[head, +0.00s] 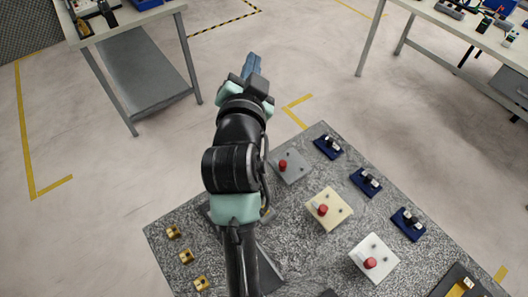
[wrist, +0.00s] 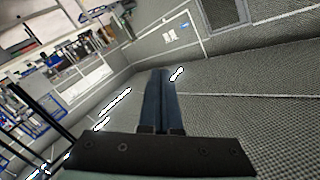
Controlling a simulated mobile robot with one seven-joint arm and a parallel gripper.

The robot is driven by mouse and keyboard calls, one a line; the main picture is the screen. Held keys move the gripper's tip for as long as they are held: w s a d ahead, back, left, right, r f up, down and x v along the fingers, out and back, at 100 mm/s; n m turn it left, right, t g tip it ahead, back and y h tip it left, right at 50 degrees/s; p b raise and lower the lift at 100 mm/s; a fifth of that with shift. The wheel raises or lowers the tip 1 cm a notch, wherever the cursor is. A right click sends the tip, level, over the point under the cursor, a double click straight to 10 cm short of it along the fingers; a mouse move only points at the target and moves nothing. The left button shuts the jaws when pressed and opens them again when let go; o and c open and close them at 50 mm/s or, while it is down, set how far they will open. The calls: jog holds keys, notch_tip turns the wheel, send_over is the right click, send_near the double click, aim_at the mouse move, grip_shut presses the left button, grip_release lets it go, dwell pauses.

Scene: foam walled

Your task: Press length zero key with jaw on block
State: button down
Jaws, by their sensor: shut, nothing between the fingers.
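My gripper (head: 253,65) is raised at the far end of my arm, beyond the back edge of the speckled grey tabletop (head: 300,250). Its two blue fingers (wrist: 157,92) are together and empty in the wrist view, pointing at a patterned wall. On the tabletop are a grey plate (head: 297,174), a cream plate (head: 338,204) and a white plate (head: 381,248), each with a red knob. Three blue blocks (head: 324,152) (head: 362,188) (head: 403,232) with dark and light parts stand in a row to their right. I cannot make out a key marked length zero.
Three brass pieces (head: 173,232) sit on the tabletop's left side. A dark tray (head: 446,288) is at the lower right. Workbenches with clutter stand at the upper left (head: 146,20) and upper right (head: 450,25). Open floor (head: 310,60) lies between them.

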notch_tip(320, 180, down, 11)
jog(key=s+m+g+p, duration=0.2)
jog(key=s+g+p, duration=0.1)
jog(key=g+p, duration=0.1)
jog(key=m+g+h+p, duration=0.2)
jog(key=m+g+p, duration=0.1)
jog(key=g+p, duration=0.15)
send_over(264, 211)
notch_tip(264, 211, down, 15)
jog(key=shift+s+a, duration=0.3)
jog(key=shift+s, duration=0.15)
notch_tip(264, 211, down, 9)
jog(key=b, duration=0.7)
jog(key=shift+r, duration=0.2)
jog(key=shift+f+b, duration=0.45)
jog(key=shift+b, duration=0.35)
